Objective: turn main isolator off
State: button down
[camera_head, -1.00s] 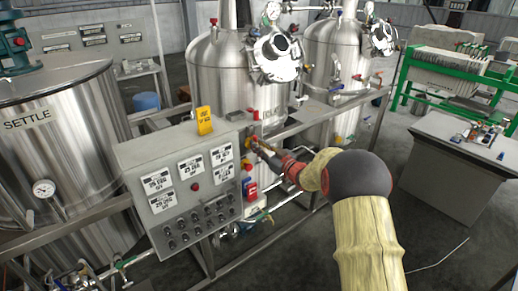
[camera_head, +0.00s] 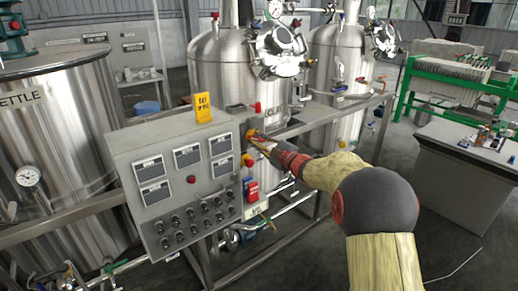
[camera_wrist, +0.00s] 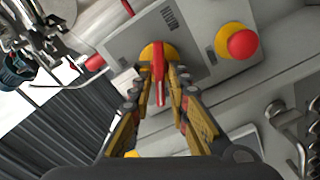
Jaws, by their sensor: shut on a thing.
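The main isolator (camera_wrist: 159,62) is a red handle on a round yellow plate, on the grey side face of the control cabinet. In the wrist view my gripper (camera_wrist: 158,84) has one finger on each side of the red handle and is shut on it. The handle lies nearly along the fingers in that view. In the head view my gripper (camera_head: 262,142) reaches the cabinet's right side, where the yellow plate (camera_head: 250,133) partly shows. The handle itself is mostly hidden there.
A red mushroom button (camera_wrist: 242,44) on a yellow base sits beside the isolator. The grey control cabinet (camera_head: 125,150) has blank displays (camera_head: 187,157) and several knobs. A yellow tag (camera_head: 203,107) stands on top. Steel tanks (camera_head: 225,75) and a rail are behind.

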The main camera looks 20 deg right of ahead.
jog(key=shift+a+f+n+b, duration=0.1)
jog(key=shift+f+n+b, duration=0.1)
jog(key=shift+n+b, duration=1.2)
jog(key=shift+f+n+b, duration=0.2)
jog(key=shift+n+b, duration=1.15)
jog(key=shift+n, duration=0.05)
jog(key=c, duration=1.9)
grip_release()
jog(key=v, duration=1.2)
